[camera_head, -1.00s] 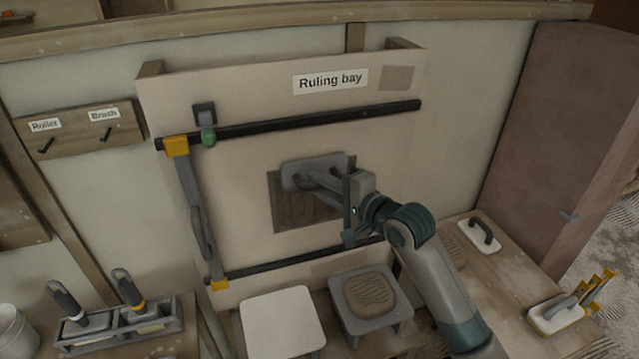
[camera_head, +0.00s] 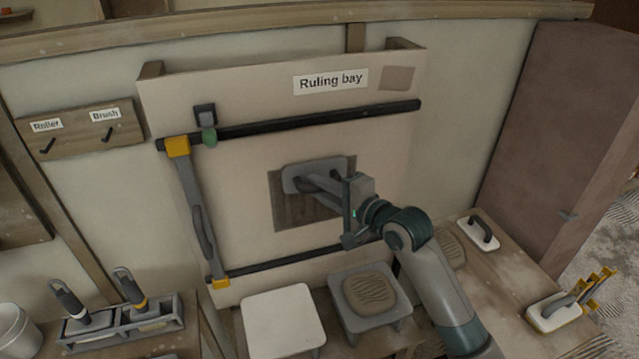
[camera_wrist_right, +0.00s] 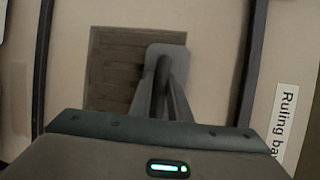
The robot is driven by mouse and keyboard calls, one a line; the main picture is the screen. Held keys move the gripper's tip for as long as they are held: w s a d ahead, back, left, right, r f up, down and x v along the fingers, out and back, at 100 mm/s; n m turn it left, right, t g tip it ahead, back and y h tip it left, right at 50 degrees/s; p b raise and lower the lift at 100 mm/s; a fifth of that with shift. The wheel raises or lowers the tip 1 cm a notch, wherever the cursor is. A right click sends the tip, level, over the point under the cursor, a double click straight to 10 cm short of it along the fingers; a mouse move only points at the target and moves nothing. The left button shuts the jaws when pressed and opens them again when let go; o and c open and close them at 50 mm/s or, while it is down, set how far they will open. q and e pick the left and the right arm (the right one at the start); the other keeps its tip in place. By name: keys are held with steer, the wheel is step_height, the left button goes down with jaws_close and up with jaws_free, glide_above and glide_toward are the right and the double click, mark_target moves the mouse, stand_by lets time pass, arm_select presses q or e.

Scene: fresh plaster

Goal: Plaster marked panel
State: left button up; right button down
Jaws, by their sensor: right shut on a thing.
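My right gripper (camera_head: 350,208) is shut on the handle of a grey trowel (camera_head: 300,178). The trowel's flat plate lies over the upper part of a dark square patch (camera_head: 285,214) on the pale board; whether it touches cannot be told. In the right wrist view the plate (camera_wrist_right: 166,52) covers the patch's right part, and the patch (camera_wrist_right: 112,70) shows faint streaks. The pale board (camera_head: 240,95) bears a "Ruling bay" label (camera_head: 330,80) and a small brownish square (camera_head: 397,78). My left gripper is not in view.
Dark rails (camera_head: 300,122) cross the board above and below the patch, with a yellow-ended bar (camera_head: 188,200) at left. Below stand a white-topped stand (camera_head: 283,316) and a grey stand with a brown lump (camera_head: 370,293). Floats (camera_head: 478,234) lie at right.

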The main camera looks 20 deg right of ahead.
steer(key=shift+f+b, duration=0.3)
steer(key=shift+f, duration=0.95)
steer(key=shift+f, duration=0.15)
steer(key=shift+f+b, duration=0.75)
steer(key=shift+f, duration=1.35)
steer(key=shift+f+b, duration=0.8)
steer(key=shift+f, duration=1.5)
steer(key=shift+f, duration=0.1)
step_height(320, 180, down, 4)
steer(key=shift+f+b, duration=0.15)
steer(key=shift+b, duration=0.75)
